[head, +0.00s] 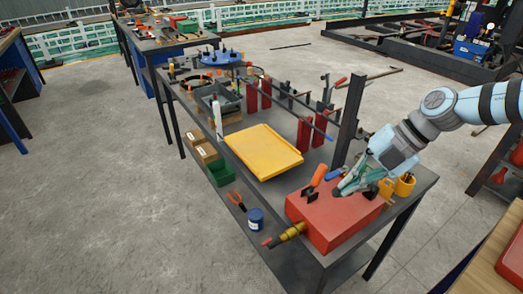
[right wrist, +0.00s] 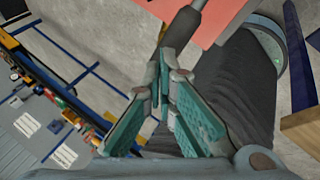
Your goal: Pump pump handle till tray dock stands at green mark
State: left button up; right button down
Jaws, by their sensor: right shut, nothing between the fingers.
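The yellow tray dock (head: 263,151) lies flat beside the dark upright post (head: 349,118) on the grey bench. The red pump box (head: 322,218) stands at the bench's near end, with a brass fitting (head: 293,231) on its front left. My right gripper (head: 341,191) is over the top of the red box, its fingers closed and empty. In the right wrist view the closed fingertips (right wrist: 163,62) are by a dark rod (right wrist: 186,22), perhaps the pump handle; contact cannot be told. No green mark can be made out. My left gripper is out of view.
An orange-handled tool (head: 318,175) and a yellow cup (head: 404,184) stand close to the right gripper. A blue can (head: 256,219), pliers (head: 236,200) and a green bin (head: 219,173) line the bench's left edge. Red clamps and rods (head: 304,133) stand behind the dock.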

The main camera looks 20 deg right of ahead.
jog(key=shift+a+f+b, duration=0.3)
jog(key=shift+f+b, duration=0.2)
jog(key=shift+f, duration=0.1)
jog(key=shift+s+a+f+b, duration=0.15)
jog(key=shift+a+f+b, duration=0.15)
jog(key=shift+f+b, duration=0.35)
jog(key=shift+a+f+b, duration=0.2)
jog(key=shift+f+b, duration=0.45)
jog(key=shift+b, duration=0.05)
jog(key=shift+s+a+f+b, duration=0.15)
jog(key=shift+a+f+b, duration=0.05)
jog(key=shift+f+b, duration=0.5)
